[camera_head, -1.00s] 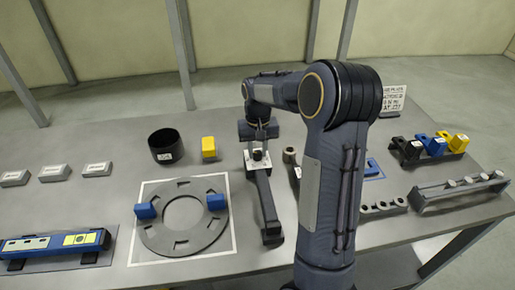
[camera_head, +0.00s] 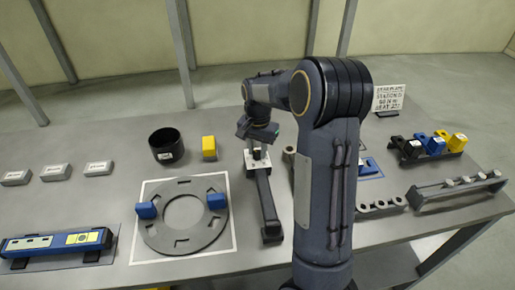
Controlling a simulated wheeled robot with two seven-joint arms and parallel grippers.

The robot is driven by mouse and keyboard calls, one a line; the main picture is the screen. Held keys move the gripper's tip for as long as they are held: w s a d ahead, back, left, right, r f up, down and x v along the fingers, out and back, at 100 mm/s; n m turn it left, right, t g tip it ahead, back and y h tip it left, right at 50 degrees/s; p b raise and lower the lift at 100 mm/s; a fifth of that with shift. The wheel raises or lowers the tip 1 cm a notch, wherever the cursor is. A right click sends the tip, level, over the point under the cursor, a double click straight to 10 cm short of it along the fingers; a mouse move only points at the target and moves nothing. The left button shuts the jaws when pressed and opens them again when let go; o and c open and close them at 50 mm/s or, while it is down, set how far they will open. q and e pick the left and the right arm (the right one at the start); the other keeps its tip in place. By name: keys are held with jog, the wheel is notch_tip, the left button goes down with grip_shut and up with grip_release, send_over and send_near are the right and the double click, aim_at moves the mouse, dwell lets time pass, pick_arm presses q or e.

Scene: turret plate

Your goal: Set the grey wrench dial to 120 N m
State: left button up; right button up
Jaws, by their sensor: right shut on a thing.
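The grey wrench (camera_head: 267,205) lies on the table as a long dark bar pointing away from me. Its dial end, a small pale block (camera_head: 257,162) at the far end, sits under my right gripper (camera_head: 257,151). My right gripper is shut on the dial at that end, with the wrist tilted above it. The fingers and dial marks are too small to read, so the set value cannot be told. My left gripper is not in view.
A ring plate (camera_head: 160,236) with two blue blocks lies left of the wrench. Racks (camera_head: 460,188) and a sign (camera_head: 388,98) are at right. My right arm hides part of the table.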

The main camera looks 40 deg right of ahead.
aim_at(258, 152)
dwell(0.3)
jog(key=o, duration=1)
notch_tip(258, 152, up, 8)
jog(key=shift+f+b, duration=0.2)
jog(key=shift+b, duration=0.1)
jog(key=shift+s+r, duration=0.1)
